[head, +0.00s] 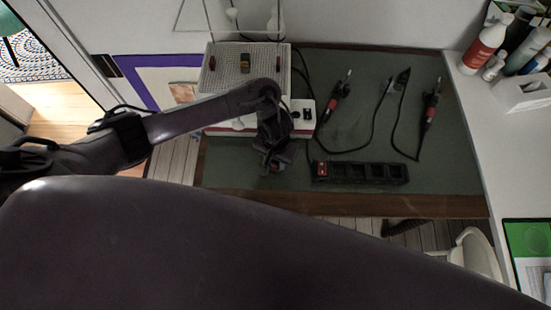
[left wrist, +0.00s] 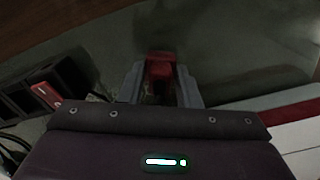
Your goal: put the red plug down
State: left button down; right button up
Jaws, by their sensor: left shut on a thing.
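My left gripper (head: 272,165) reaches over the left part of the green bench mat (head: 340,200). In the left wrist view its fingers (left wrist: 162,88) are shut on the red plug (left wrist: 159,68). The plug sits between the fingertips, and its lower part is dark and hard to make out. Whether it touches the mat I cannot tell. A black power strip (head: 372,173) with a red switch at its left end lies on the mat, right of the gripper; it also shows in the left wrist view (left wrist: 66,76). My right gripper is not in view.
Two red-handled irons (head: 339,96) (head: 430,108) with black cables lie behind the strip. A perforated panel (head: 222,68) and a white box (head: 303,120) stand behind the gripper. Bottles (head: 485,43) stand at the right. The mat's front strip is clear.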

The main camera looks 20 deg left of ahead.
pick_arm(q)
jog(key=shift+f, duration=0.6)
jog(key=c, duration=1.1)
grip_release()
jog(key=shift+o, duration=0.2)
jog(key=shift+r, duration=0.1)
jog(key=shift+r, duration=0.25)
notch_tip(320, 180, up, 13)
jog(key=p, duration=0.6)
jog(key=shift+f+p, duration=0.2)
jog(key=shift+p, duration=0.2)
